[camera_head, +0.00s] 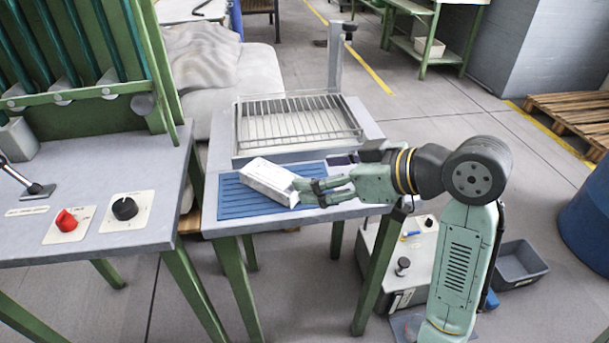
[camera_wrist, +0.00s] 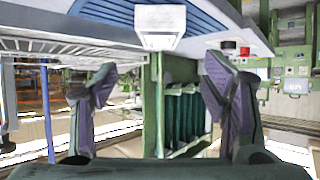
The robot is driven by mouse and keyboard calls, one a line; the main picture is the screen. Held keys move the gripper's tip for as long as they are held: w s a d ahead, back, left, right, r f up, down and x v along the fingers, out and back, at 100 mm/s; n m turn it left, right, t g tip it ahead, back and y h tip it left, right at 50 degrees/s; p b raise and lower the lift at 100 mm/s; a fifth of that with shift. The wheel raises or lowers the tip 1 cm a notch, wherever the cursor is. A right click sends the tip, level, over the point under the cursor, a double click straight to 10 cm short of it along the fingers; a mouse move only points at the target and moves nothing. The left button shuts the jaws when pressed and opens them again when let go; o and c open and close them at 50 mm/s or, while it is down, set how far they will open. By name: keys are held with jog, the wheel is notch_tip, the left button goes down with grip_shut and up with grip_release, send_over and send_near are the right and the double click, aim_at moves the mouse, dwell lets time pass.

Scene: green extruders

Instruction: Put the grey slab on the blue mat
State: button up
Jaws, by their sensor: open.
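The grey slab (camera_head: 268,180), a pale, whitish-grey block, lies at a slant over the blue mat (camera_head: 232,200) on the small table. Its right end is close to my gripper (camera_head: 306,191), which is open at the table's right side. In the wrist view the slab (camera_wrist: 160,20) shows at the top middle, with the blue mat (camera_wrist: 112,10) behind it. The fingers of my gripper (camera_wrist: 160,85) are wide apart with nothing between them. In the head view I cannot tell whether a finger touches the slab.
A wire rack in a metal tray (camera_head: 300,122) stands behind the mat. A control bench (camera_head: 95,215) with a red knob (camera_head: 66,221) and a black knob (camera_head: 125,208) is at the left. A grey bin (camera_head: 520,268) sits on the floor at the right.

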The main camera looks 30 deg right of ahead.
jog(key=shift+s+d+r, duration=0.15)
jog(key=shift+s+r, duration=0.05)
jog(key=shift+s, duration=0.1)
